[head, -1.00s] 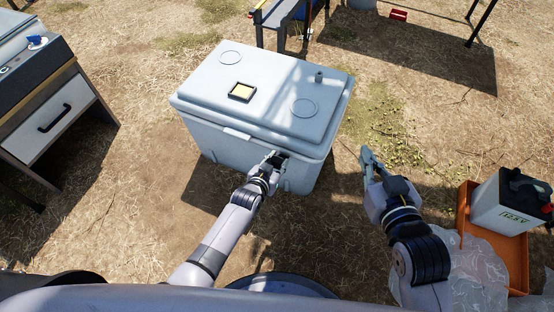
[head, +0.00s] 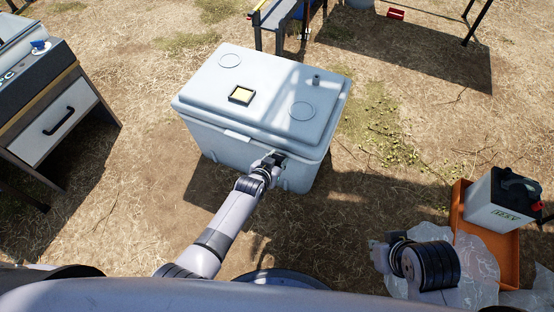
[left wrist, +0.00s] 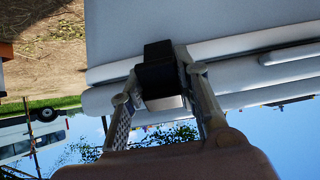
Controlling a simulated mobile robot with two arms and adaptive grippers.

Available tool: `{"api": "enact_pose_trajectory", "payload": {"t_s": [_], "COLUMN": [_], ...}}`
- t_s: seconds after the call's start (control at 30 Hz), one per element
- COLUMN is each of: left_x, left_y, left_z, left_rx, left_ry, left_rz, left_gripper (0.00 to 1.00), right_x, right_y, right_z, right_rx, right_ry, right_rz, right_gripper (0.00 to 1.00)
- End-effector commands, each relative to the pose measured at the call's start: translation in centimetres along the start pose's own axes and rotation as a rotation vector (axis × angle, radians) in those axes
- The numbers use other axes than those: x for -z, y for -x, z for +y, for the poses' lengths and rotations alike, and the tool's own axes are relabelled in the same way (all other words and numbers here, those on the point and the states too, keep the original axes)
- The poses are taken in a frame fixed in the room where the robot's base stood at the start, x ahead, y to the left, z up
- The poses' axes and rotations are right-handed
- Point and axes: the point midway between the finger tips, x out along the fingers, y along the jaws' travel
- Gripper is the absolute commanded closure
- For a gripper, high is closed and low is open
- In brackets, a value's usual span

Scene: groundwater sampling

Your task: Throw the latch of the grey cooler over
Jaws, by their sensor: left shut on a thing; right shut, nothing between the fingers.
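The grey cooler (head: 262,92) stands on the ground in the middle of the head view with its lid down. My left gripper (head: 272,160) is at the cooler's front face, just below the lid rim. In the left wrist view the left gripper (left wrist: 165,100) is shut on the black latch (left wrist: 158,70), which sits against the cooler (left wrist: 230,25). The latch is mostly hidden by the gripper in the head view. My right gripper (head: 378,247) is apart from the cooler, low at the right, shut and empty.
A cabinet with a white drawer (head: 62,125) stands at the left. An orange tray (head: 505,255) with a white, black-topped box (head: 500,205) lies at the right, beside a clear plastic sheet (head: 472,262). Dry grass between cooler and tray is free.

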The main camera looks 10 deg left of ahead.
Motion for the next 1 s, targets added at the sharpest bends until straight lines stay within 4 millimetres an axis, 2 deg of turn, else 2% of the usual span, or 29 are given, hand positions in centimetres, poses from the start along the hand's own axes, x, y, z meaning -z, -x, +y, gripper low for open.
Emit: {"api": "enact_pose_trajectory", "payload": {"t_s": [0.4, 0.43, 0.73, 1.0], "left_x": [0.00, 0.01, 0.02, 0.02], "left_y": [-0.02, -0.02, -0.01, 0.00], "left_z": [0.01, 0.01, 0.01, 0.00], "left_rx": [0.000, 0.000, 0.000, 0.000], "left_ry": [0.001, 0.001, 0.000, 0.000], "left_rz": [-0.002, -0.002, -0.002, -0.002], "left_gripper": [1.00, 0.70, 0.50, 0.50], "right_x": [-0.28, -0.27, -0.27, -0.21], "right_y": [0.05, 0.05, 0.05, 0.05], "right_z": [0.04, 0.04, 0.03, 0.03], "right_rx": [-0.001, -0.001, -0.001, 0.000], "right_ry": [0.000, 0.000, 0.000, 0.000], "right_rz": [-0.012, -0.012, -0.012, -0.009], "right_gripper": [1.00, 1.00, 1.00, 1.00]}}
